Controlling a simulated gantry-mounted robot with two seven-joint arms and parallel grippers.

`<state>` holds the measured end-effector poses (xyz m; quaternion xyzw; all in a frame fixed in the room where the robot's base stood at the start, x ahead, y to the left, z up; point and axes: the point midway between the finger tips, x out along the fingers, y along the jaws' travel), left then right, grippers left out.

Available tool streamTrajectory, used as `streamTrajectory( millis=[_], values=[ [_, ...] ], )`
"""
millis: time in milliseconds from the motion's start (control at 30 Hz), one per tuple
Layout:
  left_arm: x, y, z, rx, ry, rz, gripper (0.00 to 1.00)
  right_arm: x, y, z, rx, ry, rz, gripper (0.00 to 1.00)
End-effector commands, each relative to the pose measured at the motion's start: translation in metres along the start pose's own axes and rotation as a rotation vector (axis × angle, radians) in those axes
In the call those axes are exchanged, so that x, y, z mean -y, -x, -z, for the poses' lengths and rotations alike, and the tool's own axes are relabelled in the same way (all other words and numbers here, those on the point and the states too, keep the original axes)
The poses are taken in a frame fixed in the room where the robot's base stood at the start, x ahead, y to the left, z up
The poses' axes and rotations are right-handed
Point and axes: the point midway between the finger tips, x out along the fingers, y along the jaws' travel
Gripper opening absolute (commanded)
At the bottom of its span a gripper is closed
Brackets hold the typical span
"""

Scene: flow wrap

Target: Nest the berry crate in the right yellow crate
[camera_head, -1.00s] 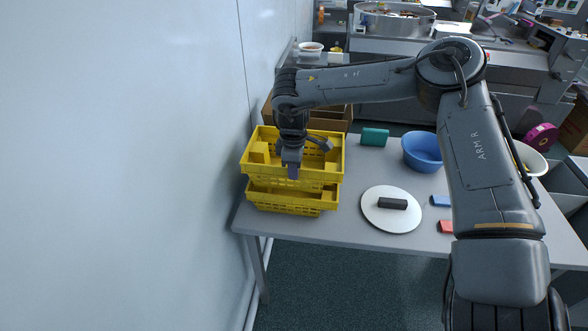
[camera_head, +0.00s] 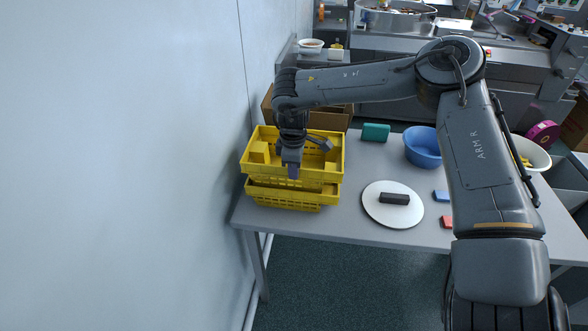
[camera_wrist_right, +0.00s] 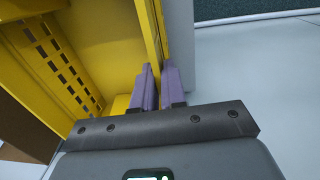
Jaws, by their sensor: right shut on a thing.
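My right gripper (camera_head: 293,171) is shut on the near wall of the upper yellow crate (camera_head: 322,172). In the wrist view its two purple fingers (camera_wrist_right: 158,72) straddle the yellow wall (camera_wrist_right: 143,40). The upper crate has corner blocks inside and shows no berries. It is over a second yellow crate (camera_head: 290,199) on the table's left end, roughly lined up and looking level. The lower crate's front wall and rim show below it. I cannot tell whether they touch, and the lower crate's inside is hidden. My left gripper is out of view.
A wall (camera_head: 150,150) runs close along the crates' left. A brown cardboard box (camera_head: 338,119) stands behind them. A white disc (camera_head: 378,215) with a dark block (camera_head: 394,199), a teal block (camera_head: 375,133) and a blue bowl (camera_head: 424,149) are on the table to the right.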

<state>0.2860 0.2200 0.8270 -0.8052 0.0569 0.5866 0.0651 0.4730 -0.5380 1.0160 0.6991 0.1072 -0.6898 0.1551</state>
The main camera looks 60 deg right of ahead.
Motion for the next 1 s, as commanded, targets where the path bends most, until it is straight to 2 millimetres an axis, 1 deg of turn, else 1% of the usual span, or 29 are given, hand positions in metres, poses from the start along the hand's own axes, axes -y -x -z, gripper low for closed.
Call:
streamTrajectory(
  millis=[267,1000],
  values=[
    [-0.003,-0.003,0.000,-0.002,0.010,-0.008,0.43,0.000,-0.004,0.001,-0.001,0.000,-0.001,0.00],
    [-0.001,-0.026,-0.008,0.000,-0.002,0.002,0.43,0.002,-0.033,0.001,-0.001,0.000,-0.001,0.00]
  ],
)
